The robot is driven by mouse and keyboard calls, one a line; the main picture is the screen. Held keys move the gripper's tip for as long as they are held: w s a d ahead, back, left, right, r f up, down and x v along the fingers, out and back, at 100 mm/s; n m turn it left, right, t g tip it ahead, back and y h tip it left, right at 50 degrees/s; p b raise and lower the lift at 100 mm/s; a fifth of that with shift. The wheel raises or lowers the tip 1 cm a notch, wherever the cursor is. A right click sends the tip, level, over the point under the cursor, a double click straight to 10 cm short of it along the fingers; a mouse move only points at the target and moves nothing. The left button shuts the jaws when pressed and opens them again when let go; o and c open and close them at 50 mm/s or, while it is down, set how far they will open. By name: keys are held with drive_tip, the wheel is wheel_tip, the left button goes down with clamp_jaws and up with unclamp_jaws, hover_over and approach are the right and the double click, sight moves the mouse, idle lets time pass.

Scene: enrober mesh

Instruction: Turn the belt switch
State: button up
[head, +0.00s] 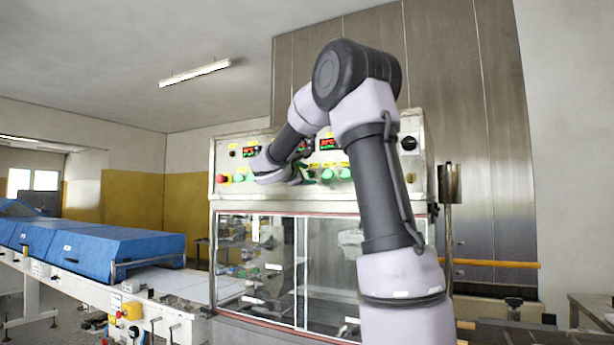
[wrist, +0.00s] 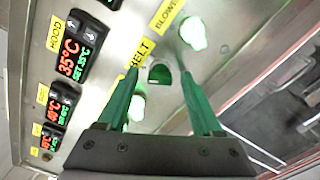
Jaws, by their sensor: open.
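The belt switch (wrist: 159,73) is a small dark green knob beside the yellow BELT label (wrist: 138,57) on the metal control panel, which shows in the head view (head: 230,160). My gripper (wrist: 159,80) is open, its two green fingers pointing at the panel, one on each side of the switch in the picture. The wrist view does not show clearly how far the fingertips are from the panel or whether they touch the knob. In the head view my wrist is in front of the panel and hides the switch.
Lit green buttons sit near the switch, one by the BLOWER label (wrist: 193,33) and one near the left finger (wrist: 137,105). A HOOD temperature display (wrist: 70,50) is at left. A red stop button (head: 221,179) and a blue-covered conveyor (head: 120,250) stand left in the head view.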

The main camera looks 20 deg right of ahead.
clamp_jaws()
